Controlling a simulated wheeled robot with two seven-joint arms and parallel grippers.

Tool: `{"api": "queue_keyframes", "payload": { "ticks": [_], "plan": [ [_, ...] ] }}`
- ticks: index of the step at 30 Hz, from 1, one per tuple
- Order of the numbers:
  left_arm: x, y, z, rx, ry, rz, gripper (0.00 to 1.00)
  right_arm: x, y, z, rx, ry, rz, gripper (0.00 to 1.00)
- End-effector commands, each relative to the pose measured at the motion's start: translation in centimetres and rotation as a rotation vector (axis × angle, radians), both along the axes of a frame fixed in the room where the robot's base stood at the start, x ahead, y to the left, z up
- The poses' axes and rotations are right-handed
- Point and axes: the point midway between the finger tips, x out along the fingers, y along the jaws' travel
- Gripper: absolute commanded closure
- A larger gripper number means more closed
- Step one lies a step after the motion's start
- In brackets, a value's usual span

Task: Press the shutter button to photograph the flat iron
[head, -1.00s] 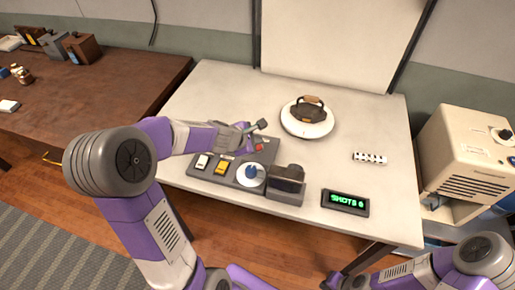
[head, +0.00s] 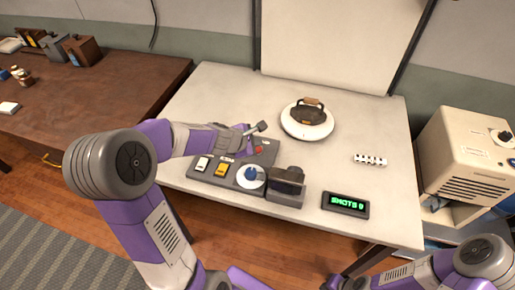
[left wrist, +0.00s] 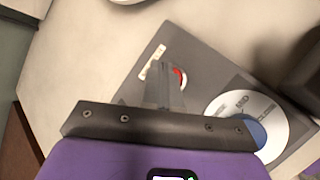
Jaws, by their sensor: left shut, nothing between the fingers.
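The dark flat iron (head: 308,111) with a brown handle sits on a round white stand (head: 307,130) in front of the white backdrop. A grey control panel (head: 231,180) at the table's front holds a red button (head: 258,149), a white switch, a yellow switch and a blue knob on a white dial. A dark boxy camera (head: 287,182) stands at the panel's right end. My left gripper (head: 261,127) is shut and empty, above the red button. In the left wrist view its fingers partly cover the red button (left wrist: 180,78); contact cannot be told. My right gripper (head: 334,281) is barely visible at the bottom edge.
A display (head: 345,203) reading SHOTS with what looks like 0 lies right of the camera. A beige machine (head: 465,150) stands beyond the table's right edge. The brown table (head: 110,90) is at left.

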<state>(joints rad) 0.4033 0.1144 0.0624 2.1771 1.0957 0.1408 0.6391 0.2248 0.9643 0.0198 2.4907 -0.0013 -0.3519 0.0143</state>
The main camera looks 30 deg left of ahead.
Motion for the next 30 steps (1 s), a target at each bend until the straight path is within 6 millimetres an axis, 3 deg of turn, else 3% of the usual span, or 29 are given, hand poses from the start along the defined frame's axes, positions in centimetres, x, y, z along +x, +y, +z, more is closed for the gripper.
{"api": "queue_keyframes", "payload": {
  "ticks": [23, 30],
  "plan": [
    [0.0, 0.0, -0.02, 0.0, 0.0, 0.0, 1.0, 0.0, 0.0, -0.03, 0.0, 0.0, 0.0, 1.0],
    [0.0, 0.0, -0.81, 0.0, 0.0, 0.0, 1.0, 0.0, 0.0, -0.86, 0.0, 0.0, 0.0, 1.0]
  ]
}}
